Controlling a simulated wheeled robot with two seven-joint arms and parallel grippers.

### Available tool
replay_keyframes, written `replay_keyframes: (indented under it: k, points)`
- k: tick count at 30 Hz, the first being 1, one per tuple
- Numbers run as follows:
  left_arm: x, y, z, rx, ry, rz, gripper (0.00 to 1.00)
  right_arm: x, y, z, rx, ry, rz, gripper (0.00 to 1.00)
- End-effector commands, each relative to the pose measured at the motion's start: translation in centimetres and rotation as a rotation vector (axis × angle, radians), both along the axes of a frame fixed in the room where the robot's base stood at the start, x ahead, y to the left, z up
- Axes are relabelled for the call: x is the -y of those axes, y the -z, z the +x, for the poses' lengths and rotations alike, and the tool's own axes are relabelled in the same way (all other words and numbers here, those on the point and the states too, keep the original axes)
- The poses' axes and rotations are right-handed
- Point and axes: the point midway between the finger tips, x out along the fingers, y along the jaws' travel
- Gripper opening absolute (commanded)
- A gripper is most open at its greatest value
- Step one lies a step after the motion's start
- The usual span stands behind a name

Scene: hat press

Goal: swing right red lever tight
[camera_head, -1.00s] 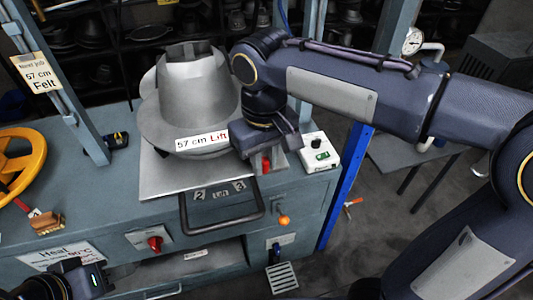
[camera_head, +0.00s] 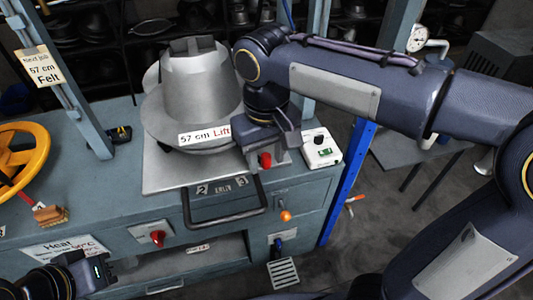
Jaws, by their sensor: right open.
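The right red lever (camera_head: 265,160) shows as a small red piece at the right edge of the press plate, just below my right gripper. My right gripper (camera_head: 270,150) is open and points down over the lever; its fingers are partly hidden by its own body. The grey metal hat mould (camera_head: 190,95) stands on the plate (camera_head: 175,178) left of the gripper, with a label reading "57 cm Lift". My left gripper (camera_head: 103,268) is at the bottom left, low in front of the bench and away from the lever; its jaw state is unclear.
A white control box (camera_head: 320,148) stands close right of my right gripper. A black handle (camera_head: 225,208), an orange knob (camera_head: 286,216) and a red knob (camera_head: 157,238) are on the bench front. A yellow wheel (camera_head: 20,160) and a brush (camera_head: 50,214) are at left.

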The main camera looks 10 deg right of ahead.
Motion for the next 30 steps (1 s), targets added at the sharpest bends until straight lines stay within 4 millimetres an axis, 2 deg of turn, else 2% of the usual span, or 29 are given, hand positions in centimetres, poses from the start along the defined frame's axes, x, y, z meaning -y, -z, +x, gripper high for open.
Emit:
replay_keyframes:
  k: [5, 15, 18, 30]
  points:
    - [0.0, 0.0, 0.0, 0.000, 0.000, 0.000, 0.36, 0.0, -0.6, 0.1, 0.002, 0.000, 0.001, 0.40]
    - [0.0, -0.1, 0.0, 0.000, 0.000, 0.000, 0.36, 0.0, -6.1, 0.1, 0.003, 0.000, 0.002, 0.40]
    - [0.0, -0.2, 0.0, 0.000, 0.000, 0.000, 0.36, 0.0, -7.1, 0.0, 0.001, 0.000, 0.000, 0.40]
    - [0.0, -0.2, 0.0, 0.000, 0.000, 0.000, 0.36, 0.0, -7.8, 0.0, -0.001, 0.000, 0.000, 0.40]
